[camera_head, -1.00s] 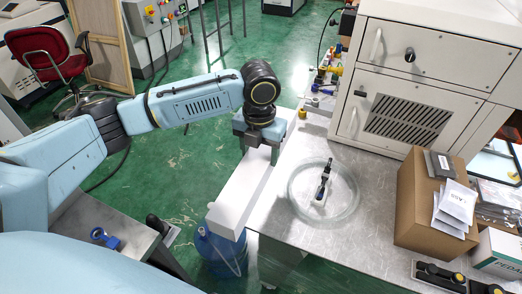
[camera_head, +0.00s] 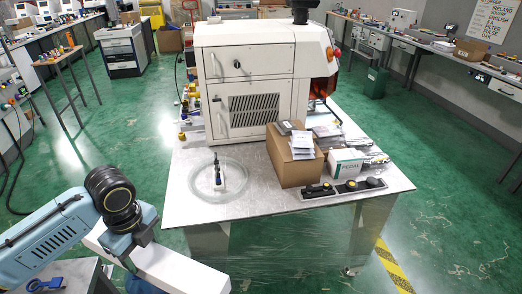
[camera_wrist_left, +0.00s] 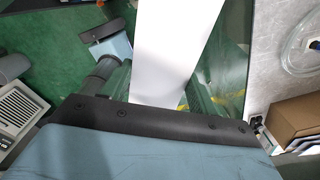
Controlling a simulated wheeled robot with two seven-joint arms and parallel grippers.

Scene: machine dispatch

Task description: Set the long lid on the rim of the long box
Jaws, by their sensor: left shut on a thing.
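My left gripper (camera_head: 138,248) is at the lower left of the head view, shut on a long white piece that looks like the long lid (camera_head: 180,270). The lid sticks out from both sides of the gripper, in front of the metal table's near left corner. In the left wrist view the lid (camera_wrist_left: 172,45) runs up and away from the gripper, over the green floor. The fingertips are hidden. I cannot make out the long box in either view. My right gripper is not in view.
Green floor (camera_head: 450,200) lies open to the right. Benches line the right wall.

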